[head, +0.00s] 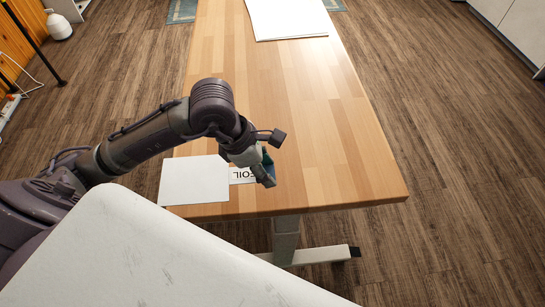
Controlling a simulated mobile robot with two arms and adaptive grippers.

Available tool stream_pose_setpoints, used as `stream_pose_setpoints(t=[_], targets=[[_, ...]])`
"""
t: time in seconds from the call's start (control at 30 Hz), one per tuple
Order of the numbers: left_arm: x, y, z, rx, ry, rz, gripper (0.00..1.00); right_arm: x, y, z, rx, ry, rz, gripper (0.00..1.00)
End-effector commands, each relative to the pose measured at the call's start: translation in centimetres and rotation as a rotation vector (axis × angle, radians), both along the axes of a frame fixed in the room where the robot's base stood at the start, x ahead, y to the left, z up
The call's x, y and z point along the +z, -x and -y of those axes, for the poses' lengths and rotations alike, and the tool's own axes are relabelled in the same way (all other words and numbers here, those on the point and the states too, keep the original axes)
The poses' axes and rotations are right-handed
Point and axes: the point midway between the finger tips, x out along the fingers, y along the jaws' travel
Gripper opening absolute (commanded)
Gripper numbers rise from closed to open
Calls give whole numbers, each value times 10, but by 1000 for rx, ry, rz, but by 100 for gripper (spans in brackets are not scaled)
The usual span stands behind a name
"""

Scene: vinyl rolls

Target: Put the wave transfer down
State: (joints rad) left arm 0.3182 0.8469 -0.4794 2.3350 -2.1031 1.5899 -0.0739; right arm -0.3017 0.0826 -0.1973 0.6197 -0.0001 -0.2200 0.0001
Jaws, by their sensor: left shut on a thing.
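My left gripper (265,165) is low over the near part of the wooden table (330,150), close to its front edge. It is shut on a small teal-blue piece (267,158), which I take to be the wave transfer. The fingers hide most of it, and I cannot tell whether it touches the table. Just left of the gripper lies a white label (243,175) with black letters reading "OIL", partly covered by the gripper. My right gripper is not in view.
A white sheet (195,181) lies flat at the table's near left corner, beside the label. A stack of white sheets (287,18) lies at the far end. The table's middle and right side are clear. A white bottle-like object (59,25) stands on the floor at far left.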

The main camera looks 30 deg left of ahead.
Motion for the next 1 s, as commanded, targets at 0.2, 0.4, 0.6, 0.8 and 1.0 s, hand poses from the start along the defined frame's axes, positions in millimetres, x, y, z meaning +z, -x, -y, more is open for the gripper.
stream_pose_setpoints(t=[0.2,0.4,0.6,0.8,1.0], targets=[[-30,-46,-9,1,3,0,21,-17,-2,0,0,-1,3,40],[-39,-63,-13,-1,2,1,21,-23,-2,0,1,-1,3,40],[-63,-63,-13,-2,1,-2,21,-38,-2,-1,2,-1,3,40],[-80,-63,-14,-2,0,1,21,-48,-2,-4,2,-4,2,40],[-79,-63,-14,-2,0,1,21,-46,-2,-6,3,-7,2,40]])
